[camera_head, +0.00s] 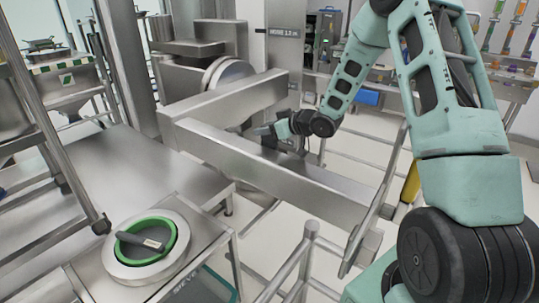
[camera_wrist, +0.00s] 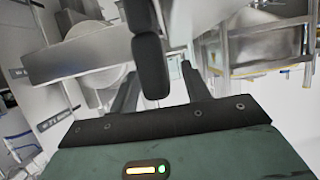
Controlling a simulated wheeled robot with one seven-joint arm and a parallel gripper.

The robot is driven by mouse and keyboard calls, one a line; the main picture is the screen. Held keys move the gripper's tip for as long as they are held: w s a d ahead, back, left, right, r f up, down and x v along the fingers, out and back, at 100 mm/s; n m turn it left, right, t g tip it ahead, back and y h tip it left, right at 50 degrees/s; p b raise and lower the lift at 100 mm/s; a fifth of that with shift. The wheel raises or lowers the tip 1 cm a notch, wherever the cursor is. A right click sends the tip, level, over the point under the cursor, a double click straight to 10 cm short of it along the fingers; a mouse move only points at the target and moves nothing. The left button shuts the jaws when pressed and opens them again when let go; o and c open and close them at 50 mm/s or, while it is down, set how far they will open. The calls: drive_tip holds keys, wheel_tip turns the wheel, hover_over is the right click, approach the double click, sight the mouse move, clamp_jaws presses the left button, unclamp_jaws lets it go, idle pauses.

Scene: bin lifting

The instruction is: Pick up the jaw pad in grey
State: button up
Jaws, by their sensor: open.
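A dark grey flat piece (camera_head: 139,241) with a lighter patch, which looks like the jaw pad, lies tilted in a green-rimmed round dish (camera_head: 170,240) at the lower left of the head view. My gripper (camera_head: 263,130) is far from it, to the upper right, by the long steel beams. It is open. In the wrist view, dark fingers stand on both sides of a dark rounded form (camera_wrist: 151,66) in the middle. I cannot tell what that form is. The dish and the grey piece do not show clearly in the wrist view.
The dish sits in a steel ring (camera_head: 116,267) on a small metal stand. A steel beam (camera_head: 270,165) runs close below my gripper. Metal railings (camera_head: 310,233) stand at the front. A wide steel table (camera_head: 110,165) at the left has a bare top.

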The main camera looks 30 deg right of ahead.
drive_tip(key=shift+w+a+f, duration=0.15)
drive_tip(key=shift+w+f, duration=0.05)
drive_tip(key=shift+w, duration=0.25)
clamp_jaws()
drive_tip(key=shift+r, duration=0.1)
